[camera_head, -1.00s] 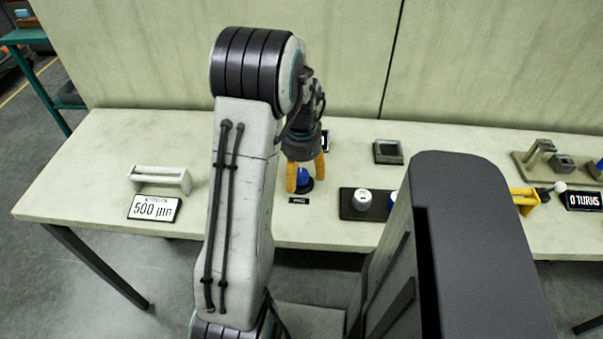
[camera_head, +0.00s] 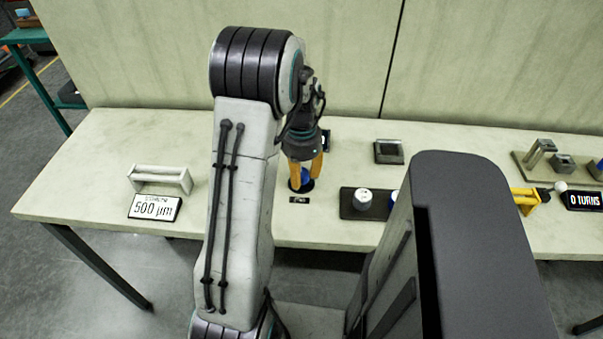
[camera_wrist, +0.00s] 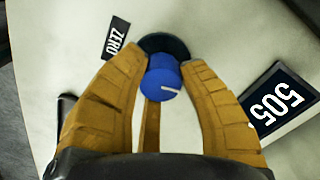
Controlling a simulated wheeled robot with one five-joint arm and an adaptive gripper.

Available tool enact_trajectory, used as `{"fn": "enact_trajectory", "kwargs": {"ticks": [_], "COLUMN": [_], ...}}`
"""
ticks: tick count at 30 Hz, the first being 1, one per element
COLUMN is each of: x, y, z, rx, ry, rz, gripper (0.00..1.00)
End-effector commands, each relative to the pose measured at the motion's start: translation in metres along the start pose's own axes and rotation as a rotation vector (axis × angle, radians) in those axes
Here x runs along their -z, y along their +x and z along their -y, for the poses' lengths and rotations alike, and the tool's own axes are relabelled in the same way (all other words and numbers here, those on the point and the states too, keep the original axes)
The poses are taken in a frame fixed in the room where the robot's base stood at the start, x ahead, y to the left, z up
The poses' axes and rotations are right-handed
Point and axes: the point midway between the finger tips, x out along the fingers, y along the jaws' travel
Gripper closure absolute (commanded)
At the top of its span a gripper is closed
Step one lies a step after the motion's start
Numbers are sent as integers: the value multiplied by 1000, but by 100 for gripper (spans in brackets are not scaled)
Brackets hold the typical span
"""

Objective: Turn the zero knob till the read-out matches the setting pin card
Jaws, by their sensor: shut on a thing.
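The zero knob (camera_wrist: 163,76) is blue with a white pointer mark and sits on a dark round base (camera_wrist: 178,46). My gripper (camera_head: 306,175) is over it, with its orange fingers on either side, shut on the knob; the fingers also show in the wrist view (camera_wrist: 164,70). A black label (camera_wrist: 117,38) reading "ZERO" lies beside the base. The read-out (camera_wrist: 280,100) shows 505, seen rotated in the wrist view; it is mostly hidden by my arm in the head view. The setting card (camera_head: 155,207) reads "500 µm" and stands at the front left of the bench.
A pale bracket (camera_head: 160,179) stands behind the card. A dark tray (camera_head: 360,214) with a white-topped knob (camera_head: 362,199) is to the right. A grey square block (camera_head: 388,151) sits further back. A "0 TURNS" display (camera_head: 584,200) is at the far right.

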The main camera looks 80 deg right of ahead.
Motion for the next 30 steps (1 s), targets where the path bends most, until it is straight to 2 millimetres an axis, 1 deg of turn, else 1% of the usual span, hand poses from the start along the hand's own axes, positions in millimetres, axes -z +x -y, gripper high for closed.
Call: {"fn": "enact_trajectory", "kwargs": {"ticks": [3,9,20,21,28,30], "x": [2,2,2,2,1,1], "y": [1,1,0,0,0,0], "z": [1,1,2,2,1,1], "rx": [4,4,4,4,2,2], "ry": [-108,-225,-240,-240,-240,-240], "rz": [-5,-6,-6,-6,-3,-3], "gripper": [94,94,94,57,37,35]}}
